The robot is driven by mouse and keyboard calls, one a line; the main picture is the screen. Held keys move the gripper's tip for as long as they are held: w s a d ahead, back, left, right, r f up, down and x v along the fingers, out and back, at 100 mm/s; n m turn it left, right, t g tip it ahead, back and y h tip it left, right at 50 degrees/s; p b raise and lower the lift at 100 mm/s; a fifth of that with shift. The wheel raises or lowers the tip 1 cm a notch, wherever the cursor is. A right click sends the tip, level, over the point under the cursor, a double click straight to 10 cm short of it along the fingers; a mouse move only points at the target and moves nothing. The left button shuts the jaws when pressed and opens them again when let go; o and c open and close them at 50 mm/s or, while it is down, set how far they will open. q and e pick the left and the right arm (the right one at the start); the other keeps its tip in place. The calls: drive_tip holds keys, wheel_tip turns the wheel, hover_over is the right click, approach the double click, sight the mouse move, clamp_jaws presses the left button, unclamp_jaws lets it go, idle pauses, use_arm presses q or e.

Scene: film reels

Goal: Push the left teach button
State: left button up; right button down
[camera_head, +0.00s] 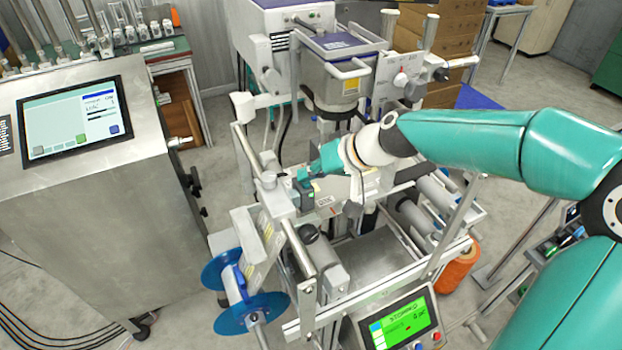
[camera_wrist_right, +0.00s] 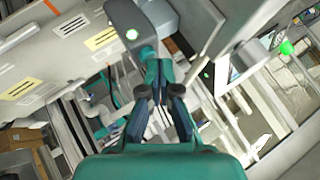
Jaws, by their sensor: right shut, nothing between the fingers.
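My right gripper (camera_head: 306,178) reaches in from the right over the middle of the labelling machine (camera_head: 325,190). In the right wrist view its teal and dark fingers (camera_wrist_right: 158,62) are together, with nothing held. Their tips are at or very close to a small grey sensor housing (camera_wrist_right: 124,12), which carries a round pale button or light (camera_wrist_right: 131,34). I cannot tell whether the tips touch it, or which teach button this is. Another green light (camera_wrist_right: 287,47) glows at the upper right of the wrist view. My left gripper is not in view.
A blue-flanged reel (camera_head: 232,285) hangs at the machine's lower left. A control screen reading STOPPED (camera_head: 405,318) is at the front. A steel cabinet with a touchscreen (camera_head: 72,118) stands to the left. Machine rails and rollers crowd the gripper; free floor lies between cabinet and machine.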

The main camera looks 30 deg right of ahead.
sight(309, 184)
drive_tip(key=shift+r, duration=0.55)
drive_tip(key=shift+r+p, duration=0.1)
drive_tip(key=shift+p, duration=0.2)
drive_tip(key=shift+r+p, duration=1.85)
drive_tip(key=shift+r, duration=0.65)
drive_tip(key=shift+f, duration=0.1)
